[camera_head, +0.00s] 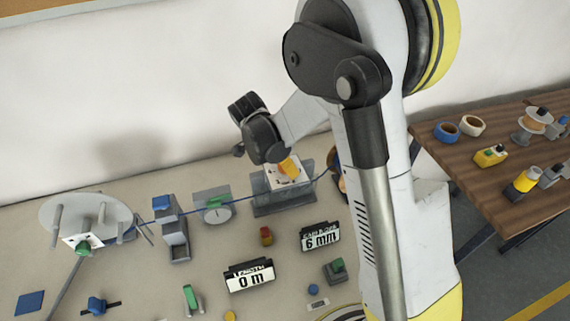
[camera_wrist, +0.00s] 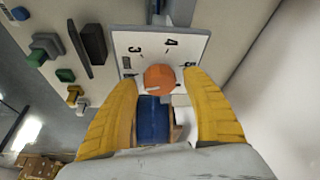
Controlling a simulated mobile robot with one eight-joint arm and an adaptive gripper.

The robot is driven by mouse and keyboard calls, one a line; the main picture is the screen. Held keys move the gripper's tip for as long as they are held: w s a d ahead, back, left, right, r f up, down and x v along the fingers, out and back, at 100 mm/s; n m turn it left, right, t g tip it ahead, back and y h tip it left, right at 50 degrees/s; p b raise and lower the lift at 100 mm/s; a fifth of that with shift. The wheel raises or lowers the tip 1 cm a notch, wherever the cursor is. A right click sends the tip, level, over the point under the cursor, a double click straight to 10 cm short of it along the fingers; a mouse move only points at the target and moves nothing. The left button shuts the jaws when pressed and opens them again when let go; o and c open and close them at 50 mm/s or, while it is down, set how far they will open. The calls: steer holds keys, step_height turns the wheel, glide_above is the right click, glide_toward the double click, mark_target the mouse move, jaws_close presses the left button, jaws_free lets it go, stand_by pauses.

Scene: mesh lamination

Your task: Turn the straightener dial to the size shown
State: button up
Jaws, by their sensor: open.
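The straightener (camera_head: 285,201) is a grey block at the back of the bench with a white dial plate. In the wrist view the dial plate (camera_wrist: 133,44) shows a 3, a 4 and a partly covered 5. An orange dial knob (camera_wrist: 160,77) sits on it, with a small pale mark at its lower edge. The size sign (camera_head: 320,237) reads 6 mm. My gripper (camera_wrist: 158,82) is open, its yellow fingers on either side of the knob; whether they touch it I cannot tell.
A 0 m sign (camera_head: 249,276) stands in front. A wire reel (camera_head: 88,213) is at the left; a blue wire runs from it past a grey stand (camera_head: 175,240) and a round gauge (camera_head: 215,212). Small coloured controls dot the bench. A wooden table (camera_head: 470,185) is at the right.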

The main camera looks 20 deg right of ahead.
steer(key=shift+c, duration=0.4)
steer(key=c, duration=1.1)
